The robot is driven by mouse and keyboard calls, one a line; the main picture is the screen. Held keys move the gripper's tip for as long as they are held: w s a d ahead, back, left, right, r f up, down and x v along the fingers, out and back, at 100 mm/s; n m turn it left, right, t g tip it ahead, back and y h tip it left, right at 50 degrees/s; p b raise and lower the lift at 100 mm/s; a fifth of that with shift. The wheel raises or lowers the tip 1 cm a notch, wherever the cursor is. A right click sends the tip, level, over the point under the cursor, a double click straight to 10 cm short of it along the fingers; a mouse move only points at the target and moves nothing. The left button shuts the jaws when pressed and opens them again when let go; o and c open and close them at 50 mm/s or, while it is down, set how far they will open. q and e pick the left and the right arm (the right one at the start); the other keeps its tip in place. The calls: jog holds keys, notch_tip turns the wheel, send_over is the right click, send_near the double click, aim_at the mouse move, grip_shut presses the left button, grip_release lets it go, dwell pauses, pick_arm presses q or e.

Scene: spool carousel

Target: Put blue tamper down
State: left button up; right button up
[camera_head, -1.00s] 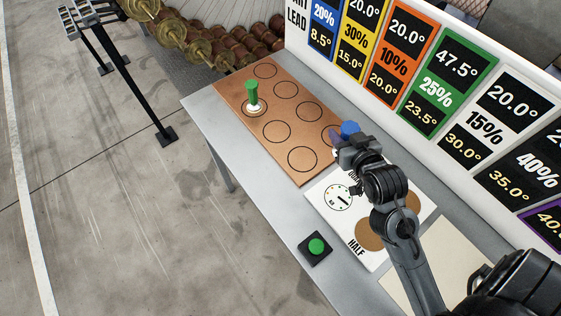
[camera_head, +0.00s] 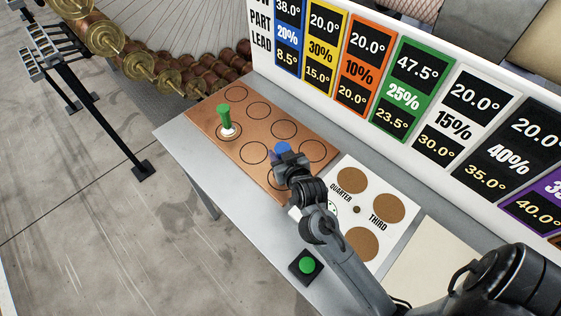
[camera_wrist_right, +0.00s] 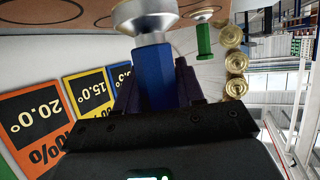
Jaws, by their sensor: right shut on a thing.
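The blue tamper shows its blue top (camera_head: 282,148) in the head view. In the right wrist view its blue handle (camera_wrist_right: 155,78) and silver head (camera_wrist_right: 143,17) are clear. My right gripper (camera_head: 286,165) is shut on the handle, over the near part of the copper-coloured mat (camera_head: 202,117) with printed circles. In the wrist view the jaws (camera_wrist_right: 155,92) stand on both sides of the handle. I cannot tell whether the head touches the mat. A green tamper (camera_head: 225,117) stands upright in a circle on the mat. My left gripper is not in view.
A white board (camera_head: 376,186) with brown discs, marked QUARTER and THIRD, lies right of the mat. A green button (camera_head: 307,265) sits at the front edge. A wall of coloured number panels (camera_head: 355,60) runs along the back. Several mat circles are empty.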

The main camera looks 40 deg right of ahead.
notch_tip(320, 180, down, 4)
jog(key=shift+r+b, duration=0.15)
jog(key=shift+b, duration=0.3)
jog(key=shift+f, duration=0.2)
jog(key=o, duration=1.1)
jog(key=shift+o, duration=0.2)
